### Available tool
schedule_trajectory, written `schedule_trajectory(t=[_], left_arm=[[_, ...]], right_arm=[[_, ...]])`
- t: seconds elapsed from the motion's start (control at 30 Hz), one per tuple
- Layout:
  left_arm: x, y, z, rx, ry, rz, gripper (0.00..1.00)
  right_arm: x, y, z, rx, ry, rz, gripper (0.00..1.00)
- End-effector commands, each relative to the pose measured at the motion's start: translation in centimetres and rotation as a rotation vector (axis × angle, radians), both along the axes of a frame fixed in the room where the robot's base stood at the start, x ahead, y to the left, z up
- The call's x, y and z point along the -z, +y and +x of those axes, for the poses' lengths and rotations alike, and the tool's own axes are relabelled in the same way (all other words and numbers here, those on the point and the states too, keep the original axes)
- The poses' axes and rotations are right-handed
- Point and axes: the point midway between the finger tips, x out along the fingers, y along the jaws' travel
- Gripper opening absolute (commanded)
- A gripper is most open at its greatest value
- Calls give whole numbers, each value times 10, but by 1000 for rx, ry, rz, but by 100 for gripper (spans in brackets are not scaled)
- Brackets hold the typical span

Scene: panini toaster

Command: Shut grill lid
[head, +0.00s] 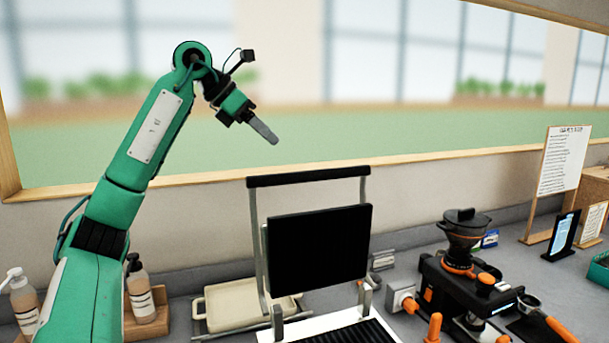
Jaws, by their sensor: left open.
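The panini grill stands at the bottom middle of the head view. Its black lid (318,249) is raised, close to upright, with a dark handle bar (308,177) across the top on metal arms. The ribbed lower plate (345,332) is partly cut off by the bottom edge. My left gripper (264,131) is up in the air, above and to the left of the handle bar, clear of it. It is open and I see nothing in it; its fingers overlap from this side. My right gripper is not in view.
A beige tray (237,305) lies left of the grill. Two pump bottles (141,291) stand further left, near my left arm. A black and orange coffee grinder (463,270) stands to the right. Signs (563,165) stand at the far right. The air above the grill is free.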

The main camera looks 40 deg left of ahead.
Motion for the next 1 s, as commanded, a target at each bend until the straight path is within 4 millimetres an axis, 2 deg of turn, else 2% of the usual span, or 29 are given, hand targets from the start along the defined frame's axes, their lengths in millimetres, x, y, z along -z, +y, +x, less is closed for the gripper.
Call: schedule_trajectory(t=[0.4,0.6,0.8,1.0], left_arm=[[57,-26,53,2,5,0,47],[80,-36,73,3,3,-2,47],[90,-41,82,2,0,-1,47],[92,-41,83,2,0,-1,47]], right_arm=[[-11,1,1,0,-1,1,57],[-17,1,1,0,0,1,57],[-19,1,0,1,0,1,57],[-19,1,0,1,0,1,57]])
